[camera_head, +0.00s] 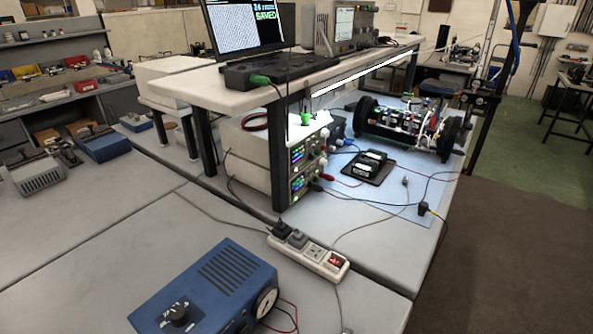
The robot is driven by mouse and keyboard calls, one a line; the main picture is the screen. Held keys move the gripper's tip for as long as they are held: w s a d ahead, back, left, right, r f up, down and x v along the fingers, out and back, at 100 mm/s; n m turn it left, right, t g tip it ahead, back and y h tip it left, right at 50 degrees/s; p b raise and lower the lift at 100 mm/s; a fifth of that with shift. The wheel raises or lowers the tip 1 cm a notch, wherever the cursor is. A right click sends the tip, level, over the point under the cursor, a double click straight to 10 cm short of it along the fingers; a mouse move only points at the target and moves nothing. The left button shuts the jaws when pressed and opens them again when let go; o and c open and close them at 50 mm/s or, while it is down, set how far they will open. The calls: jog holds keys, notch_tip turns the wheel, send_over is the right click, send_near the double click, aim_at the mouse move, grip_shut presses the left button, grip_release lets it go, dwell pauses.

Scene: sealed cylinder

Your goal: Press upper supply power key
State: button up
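Two bench power supplies are stacked under the raised shelf, with their fronts turned right. The upper supply (298,153) has a lit display and knobs on its front. The lower supply (300,186) also has a lit display and sits directly beneath it. The upper supply's power key is too small to make out. A dark shelf leg stands at the left edge of both fronts. No part of my gripper can be made out in this view.
A white power strip (308,257) with plugs and a red switch lies in front of the supplies. A blue box with a dial (205,290) stands nearer. Cables cross the blue mat (395,205). A dark tray (368,167) and a cylindrical apparatus (405,127) stand to the right.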

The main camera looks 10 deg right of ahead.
jog(key=shift+c, duration=0.5)
grip_shut()
dwell(1.2)
